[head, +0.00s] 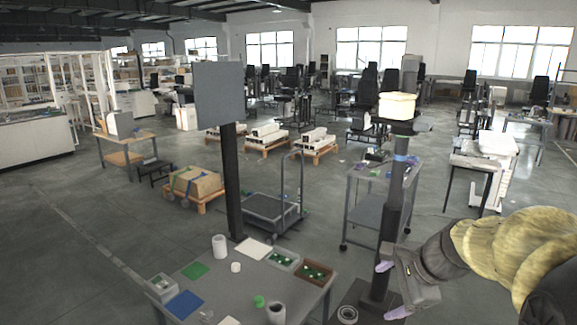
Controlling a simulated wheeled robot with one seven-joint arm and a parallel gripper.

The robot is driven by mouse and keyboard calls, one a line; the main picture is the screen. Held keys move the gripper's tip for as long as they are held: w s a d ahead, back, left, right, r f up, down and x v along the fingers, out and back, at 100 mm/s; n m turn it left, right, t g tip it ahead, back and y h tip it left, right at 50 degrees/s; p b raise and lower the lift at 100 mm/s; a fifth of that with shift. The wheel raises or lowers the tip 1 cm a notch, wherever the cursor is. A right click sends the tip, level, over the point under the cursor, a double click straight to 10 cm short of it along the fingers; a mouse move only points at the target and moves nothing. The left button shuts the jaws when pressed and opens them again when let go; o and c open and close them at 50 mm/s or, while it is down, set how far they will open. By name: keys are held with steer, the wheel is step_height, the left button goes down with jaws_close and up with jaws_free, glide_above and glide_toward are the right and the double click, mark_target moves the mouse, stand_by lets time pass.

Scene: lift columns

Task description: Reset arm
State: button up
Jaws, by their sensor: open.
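My gripper (391,290) is at the lower right, in front of the lower part of a dark column. Its two purple-tipped fingers are spread apart with nothing seen between them. My arm reaches in from the right edge in a tan, padded-looking cover. The dark lift column (393,218) stands behind the gripper. A cream-coloured box (397,105) sits on the dark top plate of that column. I cannot tell whether the gripper touches the column.
A grey table (232,291) at the front holds a blue mat (185,304), a green mat (195,270), a white cup (219,246) and trays with green pieces (314,272). A panel on a post (219,92) rises behind it. A wheeled cart (366,212) stands beyond. Open floor lies left.

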steer(key=s+a+f+n+g+h, duration=0.2)
steer(key=s+a+f+n+h, duration=0.2)
steer(key=s+f+n, duration=0.7)
step_height(320, 180, down, 3)
steer(key=a+n, duration=0.1)
steer(key=n, duration=0.5)
steer(key=shift+s+r+g, duration=0.15)
steer(key=shift+s+g, duration=0.15)
steer(key=shift+s, duration=0.05)
steer(key=shift+a, duration=0.1)
